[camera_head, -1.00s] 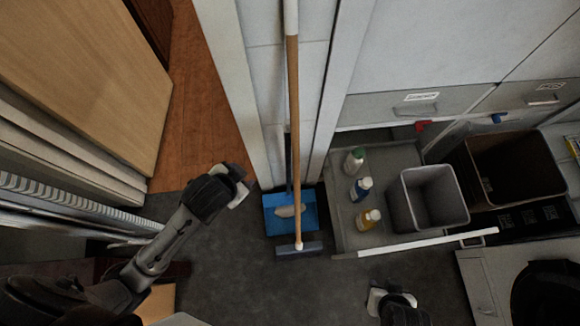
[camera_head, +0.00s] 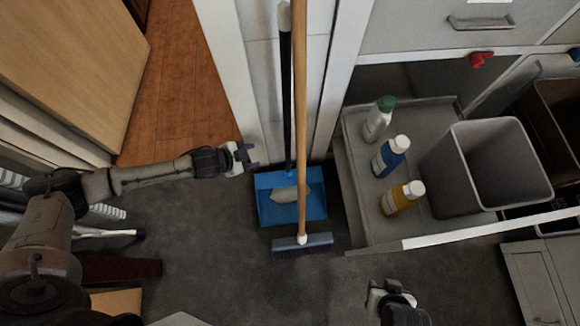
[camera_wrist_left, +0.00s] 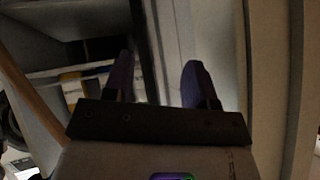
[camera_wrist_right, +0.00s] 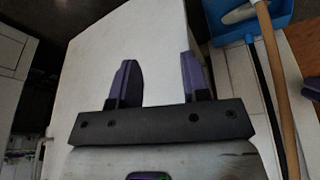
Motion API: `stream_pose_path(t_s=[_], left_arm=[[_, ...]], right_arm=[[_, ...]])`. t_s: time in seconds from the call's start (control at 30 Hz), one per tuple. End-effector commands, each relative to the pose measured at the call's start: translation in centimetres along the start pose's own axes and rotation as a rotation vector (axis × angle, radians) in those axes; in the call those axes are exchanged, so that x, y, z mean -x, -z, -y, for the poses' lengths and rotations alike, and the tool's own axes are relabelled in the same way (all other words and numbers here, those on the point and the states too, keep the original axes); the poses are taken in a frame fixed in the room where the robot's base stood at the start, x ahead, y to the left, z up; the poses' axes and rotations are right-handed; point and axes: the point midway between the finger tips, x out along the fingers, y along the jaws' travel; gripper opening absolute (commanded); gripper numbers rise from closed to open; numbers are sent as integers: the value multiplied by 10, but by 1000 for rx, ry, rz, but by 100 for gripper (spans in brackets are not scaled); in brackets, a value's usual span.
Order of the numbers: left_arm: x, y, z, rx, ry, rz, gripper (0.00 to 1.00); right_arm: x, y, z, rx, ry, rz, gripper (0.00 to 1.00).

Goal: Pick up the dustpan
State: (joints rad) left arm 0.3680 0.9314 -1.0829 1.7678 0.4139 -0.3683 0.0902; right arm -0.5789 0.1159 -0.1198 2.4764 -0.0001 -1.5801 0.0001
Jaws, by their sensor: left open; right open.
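The blue dustpan (camera_head: 266,213) lies on the dark floor at the foot of the wall, with a pale thing on it. Its long dark handle (camera_head: 287,105) stands up against the tiled wall. In the right wrist view the dustpan (camera_wrist_right: 238,30) is at the top right. My left gripper (camera_head: 252,154) is open and empty, just left of the dustpan's handle and apart from it. In the left wrist view its fingers (camera_wrist_left: 160,78) face light panels. My right gripper (camera_head: 374,288) is open and empty, low in the head view, away from the dustpan.
A broom with a wooden handle (camera_head: 301,120) stands in front of the dustpan, partly covering it. A pulled-out drawer (camera_head: 362,222) with several bottles and a grey bin (camera_head: 475,180) is to the right. A white door frame (camera_head: 232,75) stands on the left.

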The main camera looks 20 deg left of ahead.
Motion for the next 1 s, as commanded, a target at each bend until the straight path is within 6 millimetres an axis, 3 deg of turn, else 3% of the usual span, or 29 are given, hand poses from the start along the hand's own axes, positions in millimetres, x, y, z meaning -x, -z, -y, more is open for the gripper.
stream_pose_path(t_s=[0.07, 0.17, 0.4, 0.6, 0.73, 1.0], left_arm=[[-3, -10, -1, 52, -24, -105, 52], [1, -6, -1, 121, -48, -258, 52], [21, 19, 5, 239, -73, -571, 52], [34, 35, 9, 283, -85, -715, 52], [26, 48, 9, 291, -89, -750, 52], [-7, 80, 10, 291, -91, -754, 52]], right_arm=[[-4, -1, 1, -2, 2, -3, 43], [-4, -1, 1, -2, 2, -5, 43], [-4, -1, 1, -1, 1, -5, 43], [-5, -2, -1, 5, -3, -4, 43], [-10, -4, -2, 9, -6, -3, 43], [-24, -8, -2, 9, -6, -2, 43]])
